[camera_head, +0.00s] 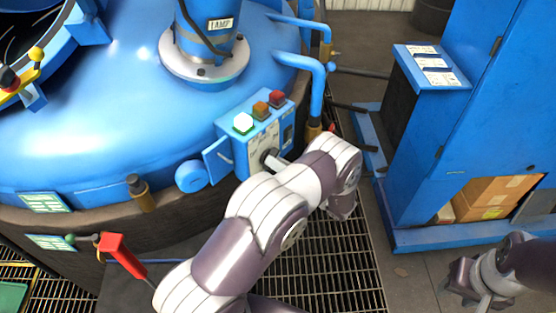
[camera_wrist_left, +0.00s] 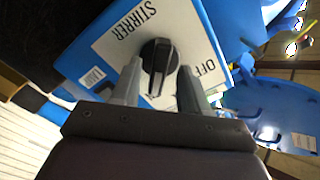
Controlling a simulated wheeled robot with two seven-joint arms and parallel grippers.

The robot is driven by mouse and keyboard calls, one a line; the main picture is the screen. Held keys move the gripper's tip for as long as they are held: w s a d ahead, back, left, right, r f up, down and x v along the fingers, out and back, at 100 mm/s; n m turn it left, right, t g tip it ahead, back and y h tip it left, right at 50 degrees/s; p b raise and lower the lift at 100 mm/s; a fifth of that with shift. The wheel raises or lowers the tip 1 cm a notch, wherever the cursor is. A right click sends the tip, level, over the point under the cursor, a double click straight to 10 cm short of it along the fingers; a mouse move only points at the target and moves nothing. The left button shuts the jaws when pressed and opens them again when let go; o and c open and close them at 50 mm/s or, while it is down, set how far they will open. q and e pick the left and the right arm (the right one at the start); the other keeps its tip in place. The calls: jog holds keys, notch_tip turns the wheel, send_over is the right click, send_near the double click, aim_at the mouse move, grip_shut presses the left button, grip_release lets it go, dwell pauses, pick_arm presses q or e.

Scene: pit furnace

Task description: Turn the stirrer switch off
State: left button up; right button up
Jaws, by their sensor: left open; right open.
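The stirrer switch is a black rotary knob (camera_wrist_left: 158,68) on a white plate marked STIRRER and OFF in the left wrist view. The OFF label (camera_wrist_left: 205,67) is to the right of the knob. A pale line shows on the knob's lower part; which setting it marks I cannot tell. My left gripper (camera_wrist_left: 160,76) is open, with one finger on each side of the knob; contact is unclear. In the head view the blue switch box (camera_head: 226,131) stands on the furnace's side, and my left arm partly covers its front. My right gripper (camera_head: 480,297) is open and empty at the lower right.
White, orange and red buttons (camera_head: 260,110) top the switch box. A blue pipe (camera_head: 318,85) runs down behind it. A blue cabinet (camera_head: 490,130) stands to the right. The floor grating (camera_head: 330,270) lies below. A red-handled lever (camera_head: 122,257) is at lower left.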

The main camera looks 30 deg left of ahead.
pick_arm(q)
jog(key=shift+w+a, duration=0.15)
jog(key=shift+a, duration=0.1)
grip_shut()
jog(key=shift+f, duration=0.1)
jog(key=shift+s+n+b, duration=0.15)
jog(key=shift+n+b, duration=2.3)
jog(key=shift+n, duration=1.95)
jog(key=shift+s+n+b, duration=0.1)
jog(key=shift+n+b, duration=2.35)
jog(key=shift+n, duration=1.95)
